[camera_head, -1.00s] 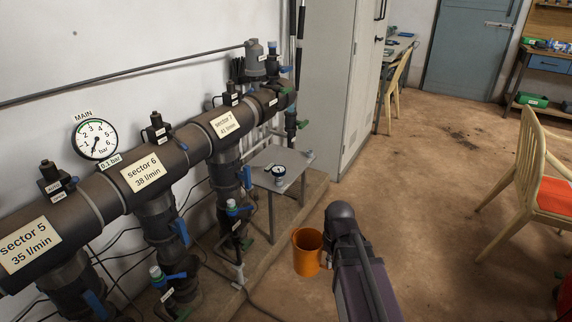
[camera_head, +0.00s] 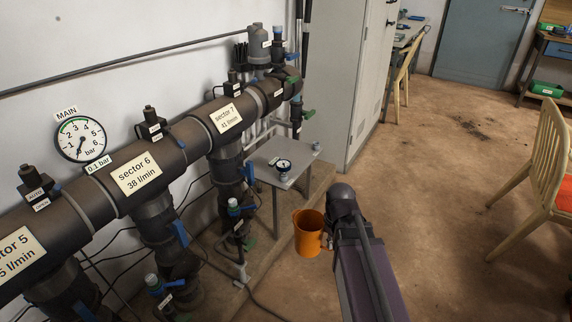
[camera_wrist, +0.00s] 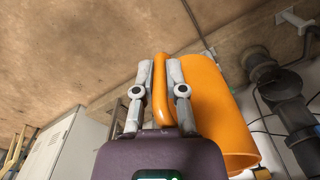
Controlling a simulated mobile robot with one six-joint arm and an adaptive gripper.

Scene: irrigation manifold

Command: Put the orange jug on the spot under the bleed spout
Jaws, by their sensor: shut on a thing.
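The orange jug (camera_head: 308,236) hangs upright at the end of my arm, in front of the pipe manifold. The wrist view shows the jug's body (camera_wrist: 212,110) to the right of my gripper. My gripper (camera_wrist: 160,75) is shut on the jug's handle, one finger on each side of it. In the head view my gripper (camera_head: 329,241) is mostly hidden behind my arm. Small taps with green and blue levers sit on the manifold's lower pipes, such as one with a green lever (camera_head: 249,244). I cannot tell which one is the bleed spout, and no marked spot is clear.
A small metal table (camera_head: 270,154) with a gauge (camera_head: 284,167) stands beyond the jug, beside the manifold (camera_head: 185,142). A low concrete plinth (camera_head: 262,240) runs under the pipes. A grey cabinet (camera_head: 345,80) stands behind. A wooden chair (camera_head: 545,170) is at right; the floor between is clear.

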